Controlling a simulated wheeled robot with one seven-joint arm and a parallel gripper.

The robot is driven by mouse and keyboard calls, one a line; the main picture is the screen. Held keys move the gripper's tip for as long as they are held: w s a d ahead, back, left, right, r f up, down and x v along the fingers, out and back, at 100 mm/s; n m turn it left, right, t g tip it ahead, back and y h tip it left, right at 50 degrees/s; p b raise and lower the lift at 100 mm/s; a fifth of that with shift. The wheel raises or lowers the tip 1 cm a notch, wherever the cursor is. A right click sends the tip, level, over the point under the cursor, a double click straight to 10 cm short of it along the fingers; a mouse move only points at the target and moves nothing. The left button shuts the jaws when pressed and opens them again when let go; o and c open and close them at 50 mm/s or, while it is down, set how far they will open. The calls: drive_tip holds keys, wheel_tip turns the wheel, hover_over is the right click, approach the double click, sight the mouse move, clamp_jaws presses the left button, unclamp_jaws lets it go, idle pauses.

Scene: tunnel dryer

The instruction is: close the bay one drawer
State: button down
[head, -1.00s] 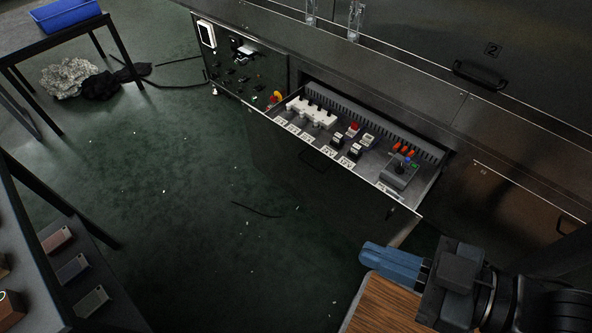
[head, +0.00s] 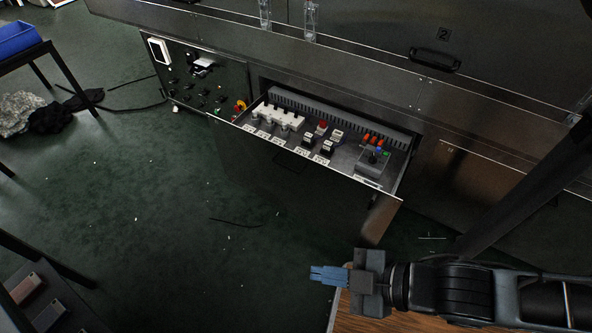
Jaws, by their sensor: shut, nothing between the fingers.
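The bay one drawer (head: 290,156) is pulled out of the dark cabinet in the middle of the head view. It holds switches, a white terminal strip, small relays and a grey box with a blue knob. Its front panel faces down and left. My gripper (head: 312,275) has blue fingers, shut with nothing between them. It is below the drawer's right end in the picture, apart from it, pointing left.
A control panel (head: 203,80) with a yellow-red knob is left of the drawer. A wooden surface (head: 385,324) lies under my arm. A table with a blue bin (head: 18,38) and a shelf of blocks (head: 25,288) stand left. Open green floor (head: 130,200) lies in front.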

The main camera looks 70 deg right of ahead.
drive_tip(key=w+d+f+n+g+h+b, duration=0.2)
drive_tip(key=d+f, duration=0.1)
drive_tip(key=f, duration=0.6)
drive_tip(key=w+d+f+n+g+h+b, duration=0.1)
drive_tip(key=w+d+f+n+g+b, duration=0.15)
drive_tip(key=f, duration=0.75)
drive_tip(key=n+g+h+b, duration=0.6)
drive_tip(key=g+h+b, duration=0.3)
drive_tip(key=g+h, duration=0.4)
approach(302, 161)
drive_tip(key=shift+n+t+h, duration=0.25)
drive_tip(key=shift+t+h, duration=0.25)
drive_tip(key=shift+t, duration=0.25)
drive_tip(key=b+x, duration=0.1)
drive_tip(key=x, duration=0.3)
drive_tip(key=b+x, duration=0.1)
drive_tip(key=x, duration=0.1)
drive_tip(key=shift+s+d+f+b, duration=0.3)
drive_tip(key=shift+s+f, duration=0.05)
drive_tip(key=shift+s, duration=0.1)
drive_tip(key=shift+d, duration=0.1)
